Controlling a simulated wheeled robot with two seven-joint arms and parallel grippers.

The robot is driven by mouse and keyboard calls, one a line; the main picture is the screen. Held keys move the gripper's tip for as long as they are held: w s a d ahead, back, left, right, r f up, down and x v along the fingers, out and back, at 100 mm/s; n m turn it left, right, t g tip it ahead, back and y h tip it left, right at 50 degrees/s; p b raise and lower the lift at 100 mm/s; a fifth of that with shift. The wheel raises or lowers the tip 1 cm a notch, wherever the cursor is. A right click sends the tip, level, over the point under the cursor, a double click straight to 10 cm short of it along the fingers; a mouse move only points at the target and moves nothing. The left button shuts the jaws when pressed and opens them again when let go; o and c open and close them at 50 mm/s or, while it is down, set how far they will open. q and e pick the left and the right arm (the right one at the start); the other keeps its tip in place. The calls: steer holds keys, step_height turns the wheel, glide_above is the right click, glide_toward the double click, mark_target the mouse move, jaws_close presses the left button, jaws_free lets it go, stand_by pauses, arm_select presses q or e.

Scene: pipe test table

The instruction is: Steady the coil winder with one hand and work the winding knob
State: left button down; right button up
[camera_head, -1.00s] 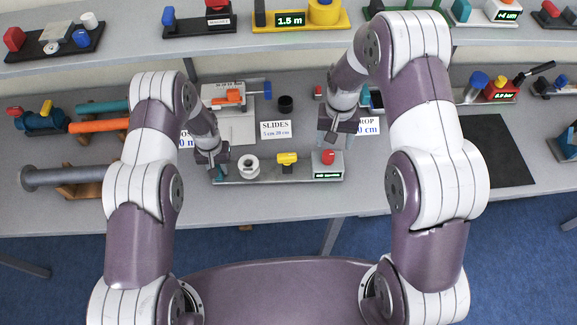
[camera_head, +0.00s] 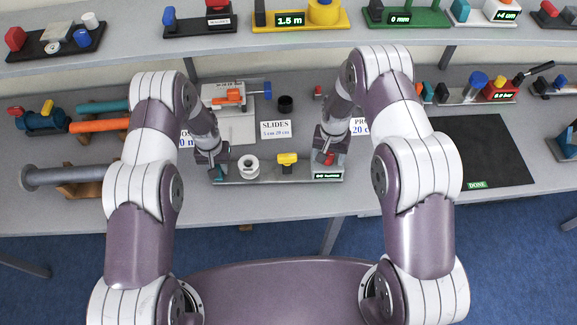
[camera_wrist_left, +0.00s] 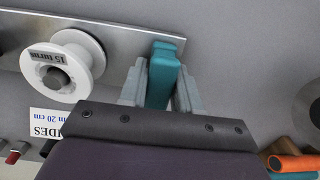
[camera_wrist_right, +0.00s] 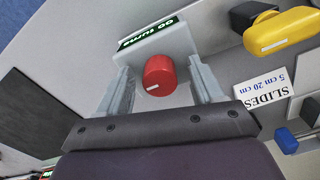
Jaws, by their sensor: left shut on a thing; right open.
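The coil winder is a grey plate (camera_head: 263,180) near the table's front. It carries a teal grip (camera_wrist_left: 162,75) at its left end, a white spool (camera_head: 248,166) labelled 15 turns, a yellow knob (camera_head: 287,160), and a display box (camera_head: 328,176) with a red knob (camera_wrist_right: 159,74). My left gripper (camera_head: 216,168) is shut on the teal grip. My right gripper (camera_wrist_right: 160,80) is open at the box, one finger on each side of the red knob, with visible gaps. In the head view the right gripper partly hides the red knob.
A card marked SLIDES (camera_head: 275,129) stands behind the winder. A black mat (camera_head: 482,150) with a DONE label lies to the right. A grey rod (camera_head: 65,176) on a wooden stand is at left. Other devices line the table's back and upper shelf (camera_head: 120,63).

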steer(key=c, duration=1.2)
steer(key=m, duration=0.5)
jaws_close()
steer(key=shift+m, duration=1)
steer(key=m, duration=0.3)
steer(key=shift+a, duration=0.1)
steer(key=m, duration=0.3)
steer(key=shift+w+m, duration=0.1)
steer(key=shift+m, duration=0.3)
